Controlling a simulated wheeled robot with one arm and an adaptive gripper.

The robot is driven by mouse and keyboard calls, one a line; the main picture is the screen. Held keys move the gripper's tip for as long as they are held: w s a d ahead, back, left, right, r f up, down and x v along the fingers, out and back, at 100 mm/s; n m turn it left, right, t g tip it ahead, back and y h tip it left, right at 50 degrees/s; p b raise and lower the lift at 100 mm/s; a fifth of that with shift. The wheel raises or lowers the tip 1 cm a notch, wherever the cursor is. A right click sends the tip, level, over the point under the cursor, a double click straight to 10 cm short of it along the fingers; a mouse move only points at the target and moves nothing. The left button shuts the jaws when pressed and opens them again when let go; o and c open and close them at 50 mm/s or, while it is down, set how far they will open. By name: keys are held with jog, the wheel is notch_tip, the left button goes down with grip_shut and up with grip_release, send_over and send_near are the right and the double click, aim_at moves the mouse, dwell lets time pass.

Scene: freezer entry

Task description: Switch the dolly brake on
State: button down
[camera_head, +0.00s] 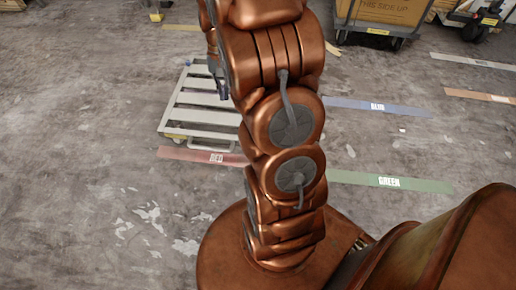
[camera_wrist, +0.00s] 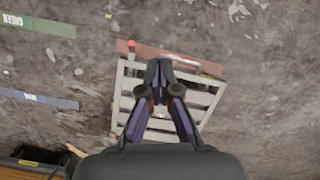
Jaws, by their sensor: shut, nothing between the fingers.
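A pale grey slatted dolly (camera_head: 198,120) stands on the floor left of my arm in the head view. In the wrist view the dolly (camera_wrist: 207,98) lies below my gripper, which hides its middle. A small red-topped part (camera_wrist: 131,45) shows at the dolly's upper left corner in the wrist view; I cannot tell whether it is the brake or how it is set. My gripper (camera_wrist: 159,66) is shut and empty, over the dolly and to the right of the red-topped part. In the head view its dark fingers (camera_head: 223,92) show beside my arm, above the dolly's right side.
A red floor strip (camera_head: 190,155) runs along the dolly's near edge. A blue strip (camera_head: 375,107) and a green strip (camera_head: 390,182) lie to the right. A cart with a cardboard box (camera_head: 385,12) stands at the back. The floor left of the dolly is clear.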

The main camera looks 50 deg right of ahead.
jog(key=d+f+m+b, duration=0.1)
jog(key=d+f+b, duration=0.2)
jog(key=d+f, duration=0.3)
jog(key=d+f+m+t+b, duration=0.1)
jog(key=d+f+b, duration=0.3)
jog(key=f, duration=1.1)
jog(key=w+d+f+m+y+b, duration=0.1)
jog(key=d+f+m+b, duration=0.2)
jog(key=d+f, duration=0.7)
jog(key=shift+f+b, duration=0.35)
jog(key=shift+b, duration=0.05)
jog(key=shift+d, duration=0.1)
jog(key=shift+f, duration=0.1)
jog(key=s+a+b+x, duration=0.1)
jog(key=a+b+x, duration=0.1)
jog(key=x, duration=1)
jog(key=shift+a+b, duration=0.5)
